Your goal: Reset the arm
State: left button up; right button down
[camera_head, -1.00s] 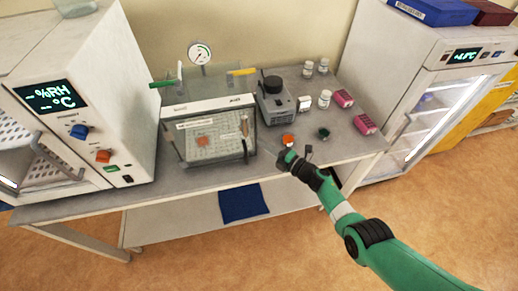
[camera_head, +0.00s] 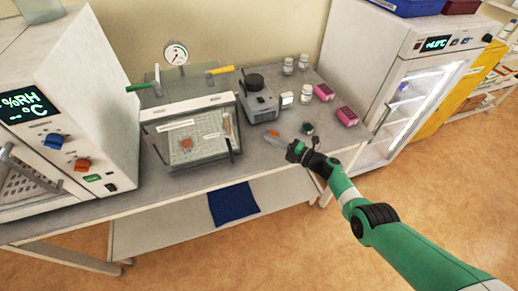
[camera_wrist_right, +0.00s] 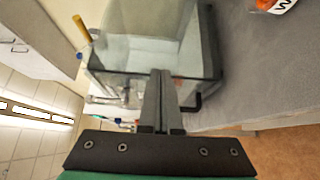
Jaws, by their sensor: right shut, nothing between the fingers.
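My right arm, green with black joints, reaches in from the lower right of the head view. Its black gripper (camera_head: 293,150) is over the bench's front edge, right of the clear-walled box, and is empty. In the right wrist view the two fingers (camera_wrist_right: 161,75) are together, with the clear-walled box (camera_wrist_right: 150,55) behind them. My left arm and gripper are not in view.
The bench (camera_head: 215,180) carries the clear-walled box (camera_head: 190,150) with a gauge (camera_head: 176,53), a grey device (camera_head: 258,100), white jars and pink boxes (camera_head: 347,116). A small orange item (camera_head: 273,133) lies near my gripper. A white oven (camera_head: 100,120) and a lit cabinet (camera_head: 420,100) flank it.

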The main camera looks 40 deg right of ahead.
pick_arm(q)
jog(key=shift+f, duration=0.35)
pick_arm(e)
jog(key=shift+d, duration=0.7)
